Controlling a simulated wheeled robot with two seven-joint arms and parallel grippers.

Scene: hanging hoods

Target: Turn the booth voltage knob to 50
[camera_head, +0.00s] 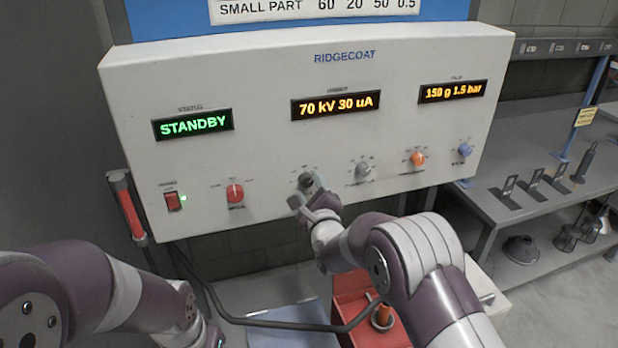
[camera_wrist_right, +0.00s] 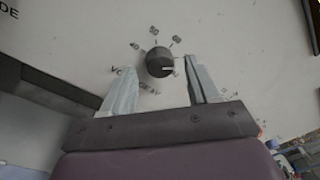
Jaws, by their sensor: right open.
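The voltage knob (camera_head: 306,180) is a dark round knob on the front of the grey control panel (camera_head: 250,80). In the right wrist view the knob (camera_wrist_right: 159,62) has numbers around it, and its white pointer line points right. The middle display (camera_head: 336,105) reads 70 kV 30 uA. My right gripper (camera_head: 314,196) is at the knob and partly covers it. In the wrist view its fingers stand apart, one each side of and below the knob; contact is not visible. My left arm is at lower left; its gripper is not in view.
A red selector knob (camera_head: 235,193) lies left of the voltage knob. A grey knob (camera_head: 363,170), an orange knob (camera_head: 417,159) and a blue knob (camera_head: 464,150) lie to its right. A red container (camera_head: 352,292) is below the panel. A shelf (camera_head: 530,205) with tools stands at right.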

